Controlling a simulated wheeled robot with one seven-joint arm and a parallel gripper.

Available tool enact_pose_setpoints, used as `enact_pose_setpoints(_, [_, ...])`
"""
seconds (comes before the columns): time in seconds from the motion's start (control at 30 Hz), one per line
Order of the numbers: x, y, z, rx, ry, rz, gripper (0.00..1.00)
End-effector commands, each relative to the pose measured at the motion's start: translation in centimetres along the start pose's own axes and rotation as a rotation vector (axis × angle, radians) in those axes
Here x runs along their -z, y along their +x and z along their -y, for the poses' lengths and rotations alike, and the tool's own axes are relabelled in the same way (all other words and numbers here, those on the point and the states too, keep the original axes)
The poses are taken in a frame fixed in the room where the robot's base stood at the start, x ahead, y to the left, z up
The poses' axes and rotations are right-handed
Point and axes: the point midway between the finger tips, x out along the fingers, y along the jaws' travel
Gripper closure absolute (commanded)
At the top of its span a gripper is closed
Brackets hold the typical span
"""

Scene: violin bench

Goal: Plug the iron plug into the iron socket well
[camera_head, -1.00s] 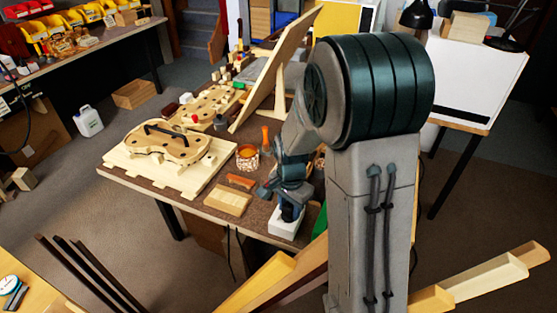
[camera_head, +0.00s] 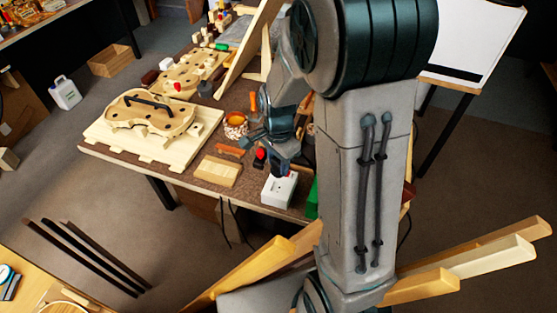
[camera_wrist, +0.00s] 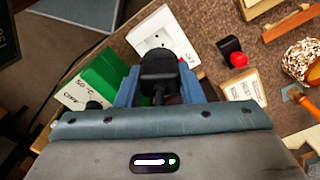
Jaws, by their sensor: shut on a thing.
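My gripper (camera_wrist: 160,92) is shut on the black iron plug (camera_wrist: 158,72), with a blue finger on each side of it in the wrist view. The white socket box (camera_wrist: 152,30) lies just beyond the plug, which covers part of its face. In the head view the box (camera_head: 279,190) sits near the front edge of the bench, with dark openings on top. My gripper (camera_head: 283,162) is over its far side. I cannot tell whether the plug touches the box, and its prongs are hidden.
A green box (camera_wrist: 100,75) lies left of the plug in the wrist view. A black block with a red knob (camera_wrist: 232,50) and a pale wooden box (camera_wrist: 242,87) are on the right. A wooden block (camera_head: 218,171) and violin body (camera_head: 150,112) lie further left on the bench.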

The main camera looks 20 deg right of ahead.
Motion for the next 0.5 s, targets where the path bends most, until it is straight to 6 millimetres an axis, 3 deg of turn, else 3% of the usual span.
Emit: enact_pose_setpoints(0.5, [0.0, 4.8, 0.0, -0.001, -0.001, 0.0, 0.86])
